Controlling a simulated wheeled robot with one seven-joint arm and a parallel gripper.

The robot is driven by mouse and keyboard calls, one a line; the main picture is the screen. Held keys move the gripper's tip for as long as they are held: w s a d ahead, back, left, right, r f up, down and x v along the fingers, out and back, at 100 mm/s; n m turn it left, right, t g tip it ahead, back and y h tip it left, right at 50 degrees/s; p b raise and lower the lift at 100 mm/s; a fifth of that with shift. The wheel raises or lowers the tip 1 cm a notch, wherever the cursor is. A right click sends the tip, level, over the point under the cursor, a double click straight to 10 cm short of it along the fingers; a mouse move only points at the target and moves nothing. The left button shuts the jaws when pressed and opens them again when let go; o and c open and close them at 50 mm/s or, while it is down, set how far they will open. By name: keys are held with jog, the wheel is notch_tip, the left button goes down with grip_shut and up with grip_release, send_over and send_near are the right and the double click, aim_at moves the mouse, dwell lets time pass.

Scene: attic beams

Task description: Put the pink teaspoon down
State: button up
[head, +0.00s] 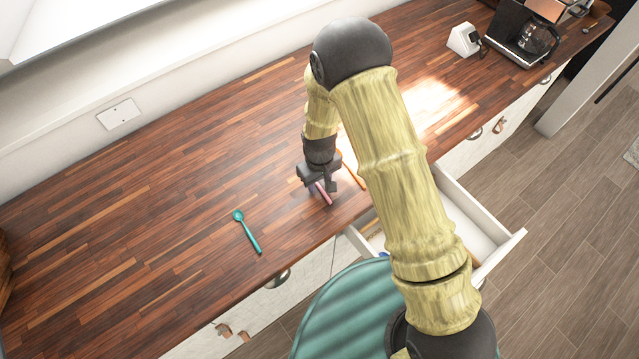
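My gripper (323,187) is low over the wooden countertop, close to its front edge, and points down. The pink teaspoon (324,194) shows as a short pink length between the dark fingers, which look shut on it. The rest of the teaspoon is hidden behind the gripper. I cannot tell whether the teaspoon touches the counter.
A teal spoon (248,233) lies on the countertop (170,220) to the left. An orange utensil (352,173) lies just right of my gripper, partly hidden by my arm. An open drawer (505,245) juts out below the counter. A coffee maker (530,35) stands far right.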

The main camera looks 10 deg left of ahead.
aim_at(320, 186)
jog(key=shift+f, duration=0.25)
dwell(0.3)
grip_shut()
jog(key=shift+r, duration=0.1)
notch_tip(320, 186, up, 10)
jog(key=b, duration=0.3)
dwell(0.4)
dwell(0.4)
